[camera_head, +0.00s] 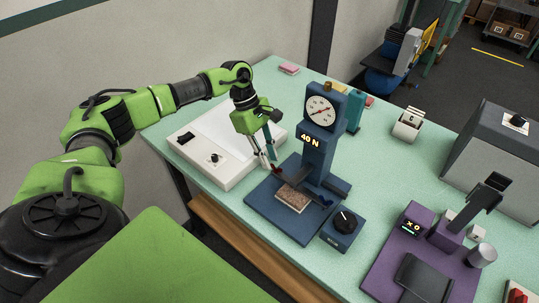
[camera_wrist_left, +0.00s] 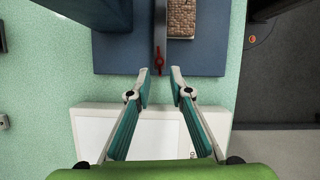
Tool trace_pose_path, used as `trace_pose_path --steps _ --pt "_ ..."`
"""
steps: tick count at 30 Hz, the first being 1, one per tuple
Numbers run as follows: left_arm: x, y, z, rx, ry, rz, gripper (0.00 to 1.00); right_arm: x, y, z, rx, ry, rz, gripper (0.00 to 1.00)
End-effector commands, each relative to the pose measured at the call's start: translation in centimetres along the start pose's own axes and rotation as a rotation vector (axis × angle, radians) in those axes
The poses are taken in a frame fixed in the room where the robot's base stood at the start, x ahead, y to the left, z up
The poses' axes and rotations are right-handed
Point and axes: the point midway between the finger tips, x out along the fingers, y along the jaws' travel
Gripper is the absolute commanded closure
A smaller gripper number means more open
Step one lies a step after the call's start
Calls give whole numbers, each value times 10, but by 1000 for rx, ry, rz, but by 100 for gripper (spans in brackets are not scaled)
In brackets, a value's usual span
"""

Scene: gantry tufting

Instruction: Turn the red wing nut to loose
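The red wing nut (camera_wrist_left: 159,62) is on the blue press in the left wrist view, at the end of a grey bar over the blue base plate (camera_wrist_left: 115,58). In the head view a small dark red part of it (camera_head: 277,169) shows beside the fingertips. My left gripper (camera_head: 270,163) points down at the left side of the press. Its fingers are open in the left wrist view (camera_wrist_left: 160,72), with the wing nut just ahead of the gap between the tips. I cannot tell whether a finger touches it. My right gripper is not in view.
The blue press (camera_head: 318,140) has a dial, a "40 N" display and a brown tufted sample (camera_head: 293,198) on its base. A white light box (camera_head: 220,135) stands left of it. A black knob box (camera_head: 343,228) and a purple device (camera_head: 420,250) stand to the right.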

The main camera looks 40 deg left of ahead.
Motion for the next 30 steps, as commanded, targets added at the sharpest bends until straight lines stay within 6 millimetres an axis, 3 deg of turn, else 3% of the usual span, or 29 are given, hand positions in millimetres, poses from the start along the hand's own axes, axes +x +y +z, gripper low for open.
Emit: trace_pose_path --steps 13,15,16,30 --pt "12 0 0 0 1 1 81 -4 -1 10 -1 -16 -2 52" --pt "12 0 0 0 1 1 99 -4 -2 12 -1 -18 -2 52" --pt "12 0 0 0 1 1 100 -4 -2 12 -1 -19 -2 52" --pt "12 -2 -1 -46 1 21 100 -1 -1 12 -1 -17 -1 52"
